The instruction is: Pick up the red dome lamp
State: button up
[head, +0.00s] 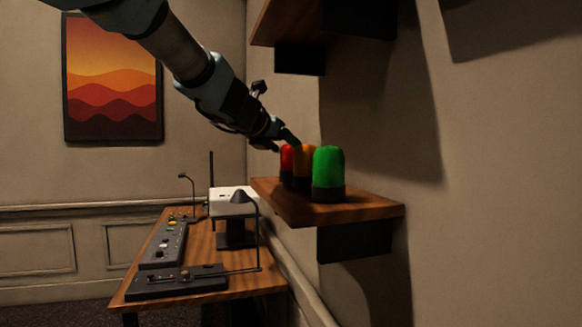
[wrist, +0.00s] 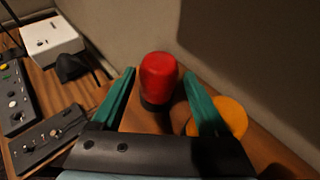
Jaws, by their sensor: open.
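The red dome lamp (head: 287,160) stands on a wooden wall shelf (head: 370,208), at the far end of a row, partly hidden by the orange lamp in the head view. In the wrist view the red dome lamp (wrist: 159,77) stands upright on a dark base, ahead of and between the fingertips. My gripper (head: 287,140) is just above the row of lamps. In the wrist view my gripper (wrist: 160,84) is open, its two green fingers spread wide, with nothing held. I cannot tell whether a finger touches a lamp.
An orange lamp (head: 304,158) stands beside the red one and shows by the right finger in the wrist view (wrist: 231,115). A green lamp (head: 328,166) stands nearest. The wall is close behind. A desk (head: 205,250) with control panels and a white box (head: 228,197) is lower left.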

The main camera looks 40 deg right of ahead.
jog(key=x, duration=0.4)
jog(key=shift+f, duration=0.2)
jog(key=shift+c, duration=0.4)
jog(key=shift+r, duration=0.1)
grip_shut()
